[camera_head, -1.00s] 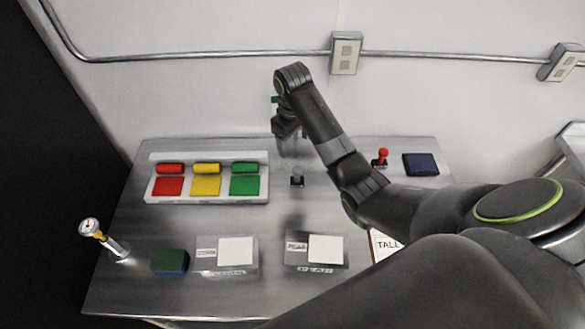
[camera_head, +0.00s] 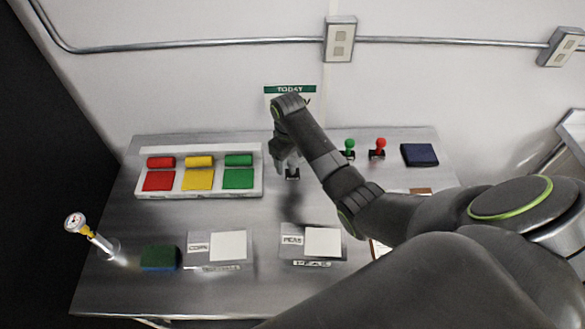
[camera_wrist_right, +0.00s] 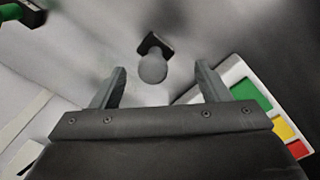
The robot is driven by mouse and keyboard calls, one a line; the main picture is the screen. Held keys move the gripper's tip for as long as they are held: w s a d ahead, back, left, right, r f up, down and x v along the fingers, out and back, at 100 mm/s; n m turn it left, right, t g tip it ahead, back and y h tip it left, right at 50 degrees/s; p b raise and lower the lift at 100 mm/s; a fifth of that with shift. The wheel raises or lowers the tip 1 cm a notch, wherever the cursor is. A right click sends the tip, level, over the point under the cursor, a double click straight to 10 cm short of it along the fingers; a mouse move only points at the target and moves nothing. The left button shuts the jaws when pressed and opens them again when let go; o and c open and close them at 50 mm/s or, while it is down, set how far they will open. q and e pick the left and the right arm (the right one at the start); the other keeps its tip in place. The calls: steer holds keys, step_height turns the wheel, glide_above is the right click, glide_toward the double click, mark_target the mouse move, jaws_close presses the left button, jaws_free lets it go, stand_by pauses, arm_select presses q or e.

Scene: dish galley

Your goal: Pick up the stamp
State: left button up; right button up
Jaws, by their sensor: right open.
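Three stamps stand on the steel table. One has a grey round knob and black base (camera_head: 292,174). Green-handled (camera_head: 349,147) and red-handled (camera_head: 380,146) stamps stand farther right. In the right wrist view the grey-knobbed stamp (camera_wrist_right: 153,66) lies ahead of my gripper, between the lines of its two fingers. My right gripper (camera_head: 281,163) is open and empty, just above and beside this stamp in the head view. The wrist view shows its spread fingers (camera_wrist_right: 160,78), apparently touching nothing. My left gripper is out of view.
A white tray (camera_head: 200,192) with red, yellow and green pads lies left of the gripper. A dark blue pad (camera_head: 420,155) lies at the right.

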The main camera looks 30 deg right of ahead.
mark_target(292, 168)
steer(key=shift+d+f+p, duration=0.1)
steer(key=shift+f+p, duration=0.2)
steer(key=shift+f, duration=0.15)
steer(key=f, duration=0.2)
steer(key=f+p, duration=0.1)
steer(key=shift+d, duration=0.25)
steer(key=shift+w+f, duration=0.1)
steer(key=shift+f, duration=0.6)
steer(key=c, duration=0.9)
steer(key=shift+c, duration=0.2)
step_height(292, 168, up, 10)
steer(key=shift+r+b, duration=0.1)
steer(key=shift+b, duration=0.8)
